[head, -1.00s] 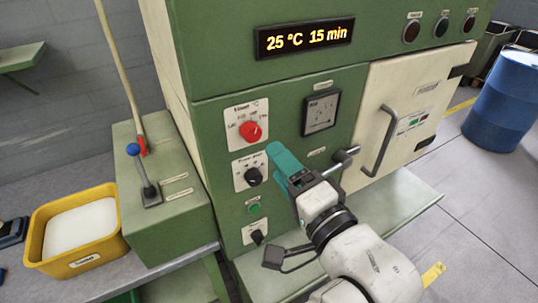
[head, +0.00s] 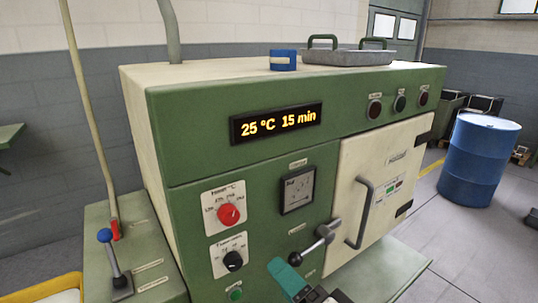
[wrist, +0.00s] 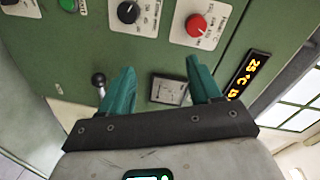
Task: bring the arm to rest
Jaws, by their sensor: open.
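My gripper (wrist: 161,72) shows its two teal fingers spread apart with nothing between them in the wrist view. In the head view only part of my gripper (head: 288,280) shows at the bottom edge, in front of the green machine's panel (head: 180,154); the rest of my arm is out of frame. The fingers point toward the panel, below the gauge (head: 297,190) and left of the door lever (head: 318,246). I see no clear contact with the panel.
The red knob (head: 229,215) and black knob (head: 233,261) are left of my gripper. The cream door (head: 385,175) looks closed. A blue barrel (head: 480,160) stands right.

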